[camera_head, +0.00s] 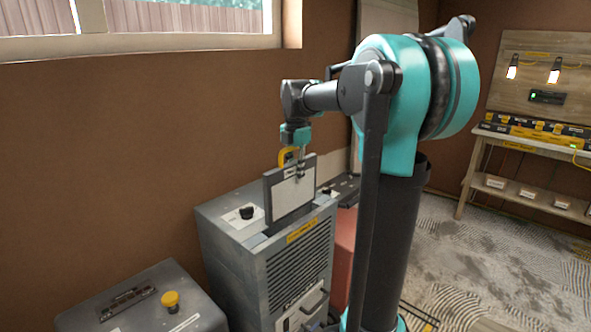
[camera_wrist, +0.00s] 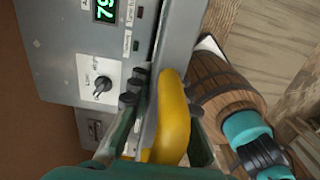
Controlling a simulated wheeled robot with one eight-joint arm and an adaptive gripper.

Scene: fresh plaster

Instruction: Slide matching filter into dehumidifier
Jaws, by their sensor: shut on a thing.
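The dehumidifier (camera_head: 213,262) is a grey cabinet with a vented front, a yellow label and a black knob on top. A filter (camera_head: 291,196), a flat pale panel in a dark frame, stands upright over its top. Its lower edge is at the top opening; I cannot tell how deep it sits. My gripper (camera_head: 299,167) is shut on the filter's top edge, by a yellow handle (camera_head: 286,156). In the wrist view the yellow handle (camera_wrist: 173,116) fills the space between my fingers, and the dehumidifier (camera_wrist: 60,50) shows a green display and knob.
A smaller grey box (camera_head: 140,300) with a yellow button stands front left. A red thing (camera_head: 344,258) is partly hidden right of the dehumidifier. A workbench (camera_head: 530,150) stands at the back right. A brown wall and window are behind; the floor at right is mostly open.

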